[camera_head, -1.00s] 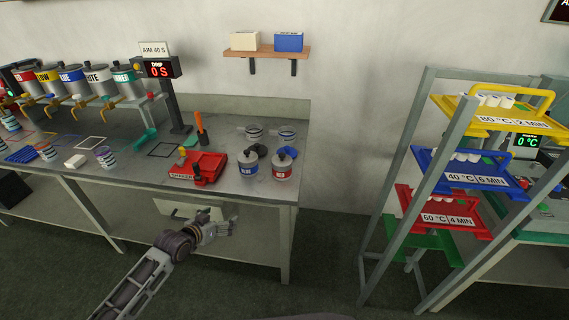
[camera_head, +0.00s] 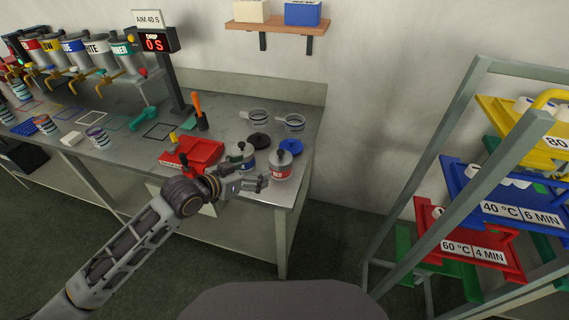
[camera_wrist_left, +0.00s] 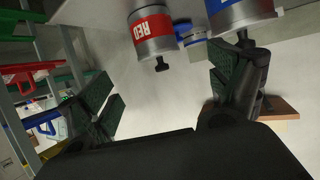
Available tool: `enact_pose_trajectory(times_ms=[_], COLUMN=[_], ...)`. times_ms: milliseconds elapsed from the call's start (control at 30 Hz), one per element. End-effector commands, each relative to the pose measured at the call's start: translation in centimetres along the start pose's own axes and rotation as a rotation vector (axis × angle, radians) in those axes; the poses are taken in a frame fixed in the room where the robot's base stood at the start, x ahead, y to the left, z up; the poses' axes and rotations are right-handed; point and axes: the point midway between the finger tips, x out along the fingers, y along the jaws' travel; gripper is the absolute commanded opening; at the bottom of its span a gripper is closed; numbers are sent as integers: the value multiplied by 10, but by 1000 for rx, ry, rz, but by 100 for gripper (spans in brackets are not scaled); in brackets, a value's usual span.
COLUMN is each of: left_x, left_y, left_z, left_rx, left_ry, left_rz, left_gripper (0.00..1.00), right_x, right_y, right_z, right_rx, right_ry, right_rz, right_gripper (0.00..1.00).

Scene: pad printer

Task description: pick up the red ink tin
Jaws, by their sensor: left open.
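The red ink tin (camera_head: 280,166) is a grey metal tin with a red label and a dark knob on its lid. It stands near the right front corner of the bench. In the left wrist view the red tin (camera_wrist_left: 154,36) appears upside down, its label reading RED, ahead of the fingers and not touching them. My left gripper (camera_head: 262,183) is open and empty at the bench's front edge, just left of and below the red tin. The fingers also show in the left wrist view (camera_wrist_left: 165,100). My right gripper is not in view.
A blue-labelled tin (camera_head: 243,157) stands close left of the red tin, partly behind my gripper. A red tray (camera_head: 192,154), black lid (camera_head: 259,141), blue lid (camera_head: 292,146) and clear cups (camera_head: 256,117) are nearby. A rack (camera_head: 440,160) with coloured trays stands right, across open floor.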

Motion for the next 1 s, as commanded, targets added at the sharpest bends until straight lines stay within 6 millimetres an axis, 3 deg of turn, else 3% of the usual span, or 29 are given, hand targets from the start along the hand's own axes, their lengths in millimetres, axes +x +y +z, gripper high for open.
enact_pose_trajectory(times_ms=[567, 1000], left_x=[-2, 30], left_y=[5, 6], left_z=[-5, -5], left_rx=[6, 5], left_ry=[5, 6], left_rz=[10, 10], left_gripper=[91, 91], right_x=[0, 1], right_y=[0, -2], right_z=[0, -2], right_rx=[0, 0], right_ry=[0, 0], right_rz=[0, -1], right_gripper=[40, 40])
